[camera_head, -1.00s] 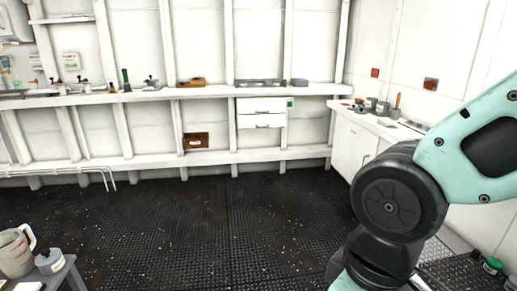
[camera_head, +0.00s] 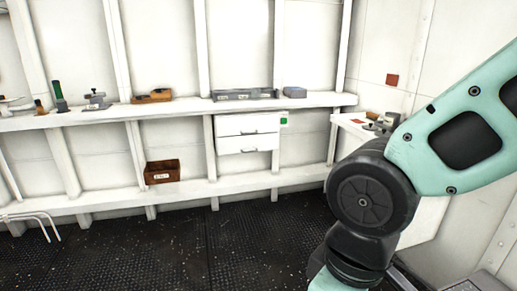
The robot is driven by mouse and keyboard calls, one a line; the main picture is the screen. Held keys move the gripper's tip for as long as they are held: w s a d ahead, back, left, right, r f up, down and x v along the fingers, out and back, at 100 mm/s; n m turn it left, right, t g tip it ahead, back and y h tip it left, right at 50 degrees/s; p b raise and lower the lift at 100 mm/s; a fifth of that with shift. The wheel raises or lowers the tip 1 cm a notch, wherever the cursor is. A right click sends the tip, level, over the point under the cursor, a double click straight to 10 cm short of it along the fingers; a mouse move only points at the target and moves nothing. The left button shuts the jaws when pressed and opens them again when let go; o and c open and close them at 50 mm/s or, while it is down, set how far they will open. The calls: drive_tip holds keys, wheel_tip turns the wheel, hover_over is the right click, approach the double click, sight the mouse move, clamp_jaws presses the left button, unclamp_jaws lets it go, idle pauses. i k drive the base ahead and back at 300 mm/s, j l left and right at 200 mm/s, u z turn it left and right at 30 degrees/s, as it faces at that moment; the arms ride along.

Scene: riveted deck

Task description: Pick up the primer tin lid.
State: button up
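I cannot make out a primer tin lid in the head view. My arm fills the right side of the picture, and its gripper is out of frame. The arm hides part of the white side counter (camera_head: 349,122) on the right, where a few small items show at its far end.
A long white shelf (camera_head: 190,108) on the back wall holds a wooden plane (camera_head: 152,97), a grey case (camera_head: 243,95) and small tools. Below are white drawers (camera_head: 247,133) and a brown box (camera_head: 162,172) on a lower shelf. The dark deck (camera_head: 180,252) ahead looks clear.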

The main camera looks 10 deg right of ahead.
sight(370, 127)
drive_tip(key=i+z, duration=0.45)
drive_tip(key=i+j+z, duration=0.25)
drive_tip(key=i+z, duration=0.2)
drive_tip(key=i+j+z, duration=0.45)
drive_tip(key=i+j+u, duration=0.25)
drive_tip(key=i, duration=0.2)
drive_tip(key=i+l+u, duration=0.1)
drive_tip(key=i+u, duration=0.15)
drive_tip(key=i, duration=0.15)
drive_tip(key=i+j+z, duration=0.1)
drive_tip(key=i, duration=0.3)
drive_tip(key=i+j+z, duration=0.15)
drive_tip(key=i, duration=0.2)
drive_tip(key=i+j+z, duration=0.1)
drive_tip(key=i+z, duration=0.15)
drive_tip(key=i+j+z, duration=0.15)
drive_tip(key=i+z, duration=0.15)
